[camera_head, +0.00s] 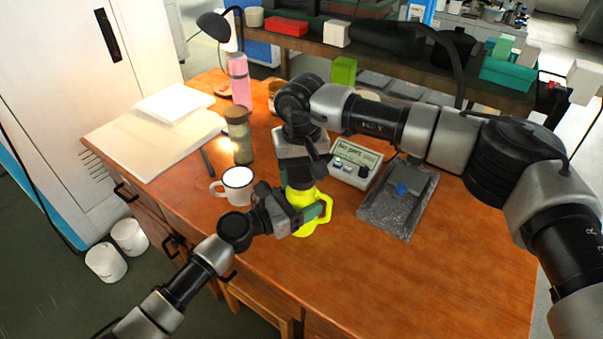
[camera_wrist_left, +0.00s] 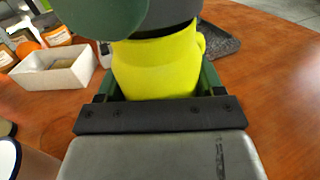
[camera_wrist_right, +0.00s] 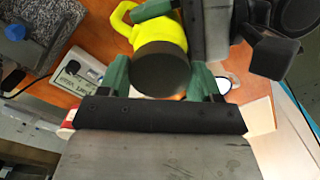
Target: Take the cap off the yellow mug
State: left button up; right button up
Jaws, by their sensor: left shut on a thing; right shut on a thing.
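The yellow mug (camera_head: 305,229) stands near the middle of the wooden table, with its handle to the right in the head view. My left gripper (camera_head: 307,214) is shut on the mug's body from the side; in the left wrist view the yellow body (camera_wrist_left: 155,70) sits between the green fingers. The dark round cap (camera_wrist_right: 165,70) is on top of the mug in the right wrist view. My right gripper (camera_wrist_right: 160,78) comes from above, its green fingers shut on the cap's sides. The cap is hidden by my right gripper in the head view. I cannot tell any gap between cap and mug.
A white mug (camera_head: 237,184) stands close left of the yellow mug, with a jar (camera_head: 239,140) and pink bottle (camera_head: 239,82) behind. A small display device (camera_head: 353,163) and a grey stone plate (camera_head: 385,217) lie to the right. The table's front right is clear.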

aim_at(301, 173)
jog(key=shift+r, duration=0.45)
jog(key=shift+r, duration=2)
pick_arm(q)
jog(key=o, duration=1.8)
jog(key=shift+a, duration=0.1)
